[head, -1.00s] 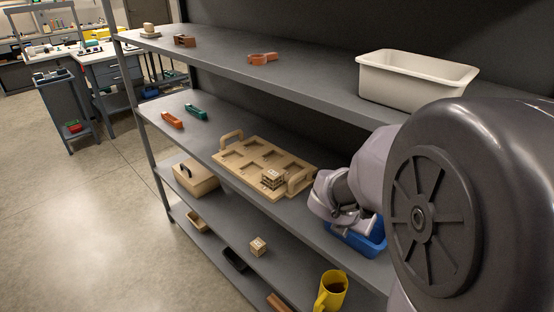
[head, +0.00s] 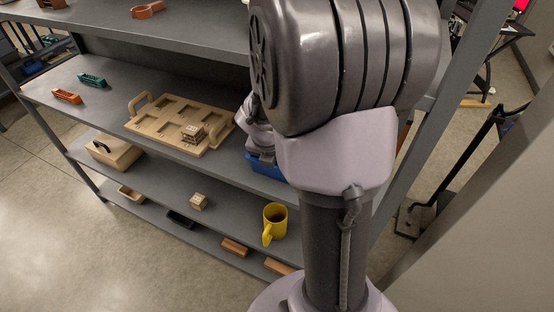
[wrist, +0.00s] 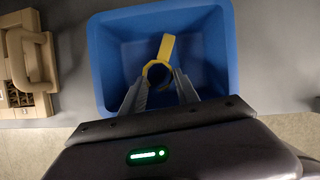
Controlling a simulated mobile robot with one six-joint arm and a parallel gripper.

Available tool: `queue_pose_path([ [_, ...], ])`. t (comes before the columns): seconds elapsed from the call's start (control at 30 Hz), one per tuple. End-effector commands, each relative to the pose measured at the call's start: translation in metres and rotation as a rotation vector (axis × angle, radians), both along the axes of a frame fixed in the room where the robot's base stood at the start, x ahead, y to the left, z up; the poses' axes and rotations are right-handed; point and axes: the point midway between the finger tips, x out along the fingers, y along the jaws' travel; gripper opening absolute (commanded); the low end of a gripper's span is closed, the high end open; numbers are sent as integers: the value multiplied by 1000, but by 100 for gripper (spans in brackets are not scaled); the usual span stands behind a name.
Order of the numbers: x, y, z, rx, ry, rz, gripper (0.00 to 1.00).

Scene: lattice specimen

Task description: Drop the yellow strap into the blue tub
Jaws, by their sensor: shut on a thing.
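The blue tub (wrist: 105,62) fills the middle of the wrist view, seen from above with its inside open. My gripper (wrist: 160,78) is shut on the yellow strap (wrist: 167,48), which has a flat tail and a looped end between the fingertips. The strap is over the tub's opening; how high it is above the floor of the tub I cannot tell. In the head view the tub (head: 264,168) stands on the middle shelf, partly hidden by my arm. The strap and my fingertips are hidden there.
A wooden tray (head: 150,126) with handles and a small slatted block (head: 192,133) lies left of the tub. Orange (head: 66,96) and teal (head: 92,80) pieces lie farther left. A yellow mug (head: 274,222) stands on a lower shelf. The upper shelf (head: 200,30) overhangs.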

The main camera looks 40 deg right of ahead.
Motion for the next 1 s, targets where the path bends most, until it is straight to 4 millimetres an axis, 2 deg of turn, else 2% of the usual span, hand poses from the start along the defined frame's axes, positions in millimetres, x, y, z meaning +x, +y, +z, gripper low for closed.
queue_pose_path([
  [0.17, 0, 0, -3, 0, 1, 0, 0],
  [0.2, 0, 0, -3, 0, 1, 0, 45],
  [0.27, 0, 0, -3, 1, 0, 0, 56],
  [0.3, 0, 0, -3, 1, 0, 0, 59],
  [0.53, 0, 0, -1, 0, 0, 0, 59],
  [0.67, 0, 1, 16, 0, -2, -1, 59],
  [0.87, -10, 18, 68, 0, 1, 2, 59],
  [0.93, -19, 36, 56, -1, -1, 4, 59],
  [1.0, -29, 54, 54, -1, -1, 7, 59],
])
